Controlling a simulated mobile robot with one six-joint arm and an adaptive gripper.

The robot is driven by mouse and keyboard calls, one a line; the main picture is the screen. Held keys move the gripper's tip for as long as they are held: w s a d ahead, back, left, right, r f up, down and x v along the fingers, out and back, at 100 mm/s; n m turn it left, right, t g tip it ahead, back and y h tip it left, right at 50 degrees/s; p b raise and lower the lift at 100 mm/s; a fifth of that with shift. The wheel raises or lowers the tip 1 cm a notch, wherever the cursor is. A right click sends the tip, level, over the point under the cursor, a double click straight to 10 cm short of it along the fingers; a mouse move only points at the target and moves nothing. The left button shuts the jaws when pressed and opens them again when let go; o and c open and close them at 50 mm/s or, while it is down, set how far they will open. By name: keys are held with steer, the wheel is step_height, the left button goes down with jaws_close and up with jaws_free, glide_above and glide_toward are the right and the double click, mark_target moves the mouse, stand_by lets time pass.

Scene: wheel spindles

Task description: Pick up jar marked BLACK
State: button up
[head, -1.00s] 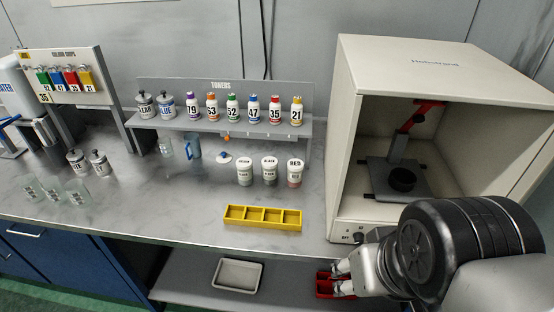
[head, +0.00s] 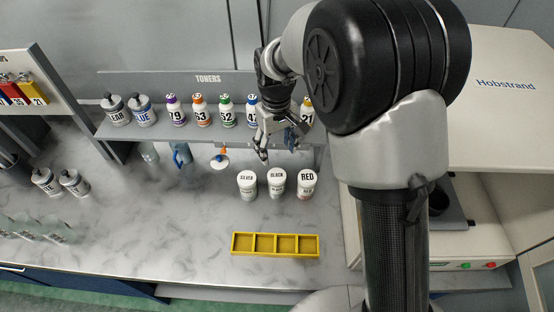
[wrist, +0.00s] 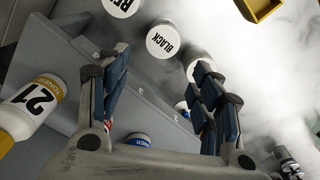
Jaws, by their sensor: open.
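The jar marked BLACK (head: 277,182) is a white jar on the grey counter, in the middle of a row of three. Its lid faces me in the wrist view (wrist: 164,41), lettering readable, between and beyond my fingertips. My gripper (head: 277,152) hangs above and behind the jars in the head view, in front of the toner shelf. It is open and empty, with its two blue-padded fingers apart in the wrist view (wrist: 160,75). The jar stands apart from the fingers.
The jar marked RED (head: 307,184) stands close on the right, and another white jar (head: 247,184) on the left. The toner shelf (head: 150,131) with several bottles is behind. A yellow divided tray (head: 275,254) lies in front. A white cabinet (head: 490,105) stands at right.

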mark_target(276, 173)
step_height(276, 173, down, 12)
steer(key=b, duration=0.3)
steer(key=shift+s, duration=0.1)
steer(key=f, duration=0.1)
steer(key=f+b, duration=0.1)
steer(key=f, duration=0.3)
steer(key=shift+s+f+b, duration=0.1)
steer(key=shift+s+b, duration=0.15)
steer(key=shift+b, duration=0.15)
steer(key=c, duration=1)
